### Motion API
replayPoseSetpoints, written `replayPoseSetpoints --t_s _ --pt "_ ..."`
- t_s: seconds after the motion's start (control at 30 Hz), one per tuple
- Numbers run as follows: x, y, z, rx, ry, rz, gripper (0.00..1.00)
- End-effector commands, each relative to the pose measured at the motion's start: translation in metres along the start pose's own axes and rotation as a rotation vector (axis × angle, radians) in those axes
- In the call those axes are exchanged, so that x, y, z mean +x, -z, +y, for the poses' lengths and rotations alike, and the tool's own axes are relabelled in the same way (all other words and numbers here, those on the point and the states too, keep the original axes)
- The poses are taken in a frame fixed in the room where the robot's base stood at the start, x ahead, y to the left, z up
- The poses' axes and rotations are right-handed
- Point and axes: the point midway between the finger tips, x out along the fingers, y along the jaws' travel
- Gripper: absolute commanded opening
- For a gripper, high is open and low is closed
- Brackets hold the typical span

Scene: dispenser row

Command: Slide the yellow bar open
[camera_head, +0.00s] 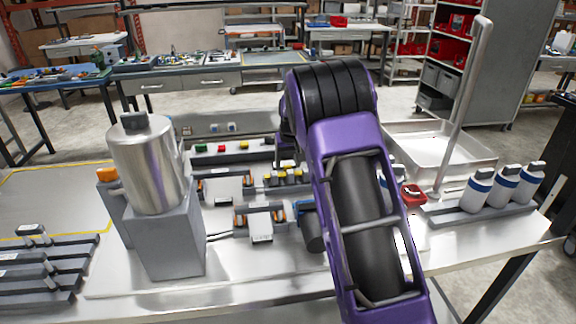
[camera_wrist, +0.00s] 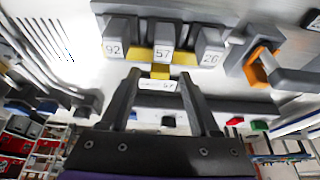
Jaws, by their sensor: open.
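The yellow bar (camera_wrist: 184,59) shows in the wrist view as a strip between and beneath three grey blocks marked 92 (camera_wrist: 113,49), 57 (camera_wrist: 162,55) and 26 (camera_wrist: 209,58). A yellow tab (camera_wrist: 160,71) juts out below the middle block, above a white label. My gripper (camera_wrist: 159,75) is open, its fingertips on either side of the tab with gaps showing. Whether either finger touches anything is unclear. In the head view, the yellow parts (camera_head: 285,178) are small beside my purple arm, which hides much of the area, and the gripper is mostly hidden.
An orange-and-grey fixture (camera_wrist: 262,62) stands right of the blocks in the wrist view. In the head view, a metal cylinder on a grey stand (camera_head: 147,165) is at left, a tray (camera_head: 440,150) and white bottles (camera_head: 475,190) at right.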

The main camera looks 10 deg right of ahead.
Motion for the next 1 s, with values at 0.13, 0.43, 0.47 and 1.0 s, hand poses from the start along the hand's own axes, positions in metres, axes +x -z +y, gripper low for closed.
replayPoseSetpoints --t_s 0.13,0.43,0.47,1.0 --pt "0.014 0.0 0.0 0.0 0.0 0.0 0.62" --pt "0.018 0.0 0.0 0.0 0.0 0.001 0.62" --pt "0.018 0.0 0.0 0.0 0.0 0.001 0.62" --pt "0.017 0.0 0.0 0.0 0.0 0.001 0.0"
